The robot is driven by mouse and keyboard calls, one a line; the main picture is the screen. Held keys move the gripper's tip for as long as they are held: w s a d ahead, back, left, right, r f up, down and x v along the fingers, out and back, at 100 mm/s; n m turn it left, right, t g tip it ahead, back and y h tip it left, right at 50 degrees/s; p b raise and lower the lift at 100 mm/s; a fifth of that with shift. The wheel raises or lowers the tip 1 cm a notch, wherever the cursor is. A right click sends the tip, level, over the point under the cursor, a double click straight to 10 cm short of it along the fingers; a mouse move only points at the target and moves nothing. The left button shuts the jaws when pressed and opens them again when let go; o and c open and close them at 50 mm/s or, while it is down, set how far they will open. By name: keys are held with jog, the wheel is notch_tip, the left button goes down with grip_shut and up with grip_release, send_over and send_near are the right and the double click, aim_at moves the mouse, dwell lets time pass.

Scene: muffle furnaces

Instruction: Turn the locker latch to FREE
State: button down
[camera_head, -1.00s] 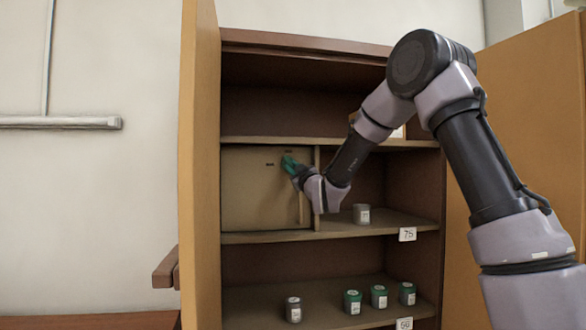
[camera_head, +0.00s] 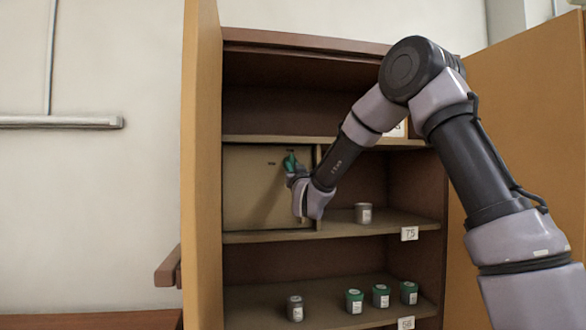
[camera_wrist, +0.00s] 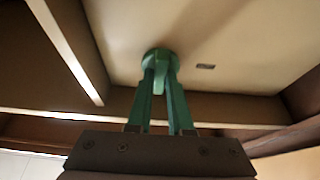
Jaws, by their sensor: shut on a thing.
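The locker is a closed beige door panel (camera_head: 250,200) on the left of the cabinet's middle shelf. Its latch (camera_wrist: 160,57) is a round green knob with a narrow grip bar, seen in the wrist view. My gripper (camera_wrist: 161,84) has green fingers, shut on the latch's bar from both sides. In the head view my gripper (camera_head: 290,165) is at the upper right part of the locker door and largely hides the latch. A small dark label (camera_head: 271,163) lies left of the latch; a label (camera_wrist: 206,66) also shows beside the knob in the wrist view.
A grey jar (camera_head: 363,213) stands right of the locker on the shelf marked 75. A grey jar (camera_head: 295,308) and several green-lidded jars (camera_head: 354,301) stand on the shelf below. The open cabinet doors flank the shelves on the left (camera_head: 201,180) and right (camera_head: 535,130).

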jog(key=shift+f, duration=0.1)
jog(key=c, duration=0.8)
grip_release()
jog(key=v, duration=1)
jog(key=shift+s+f, duration=0.1)
jog(key=shift+s, duration=0.3)
jog(key=shift+d, duration=0.1)
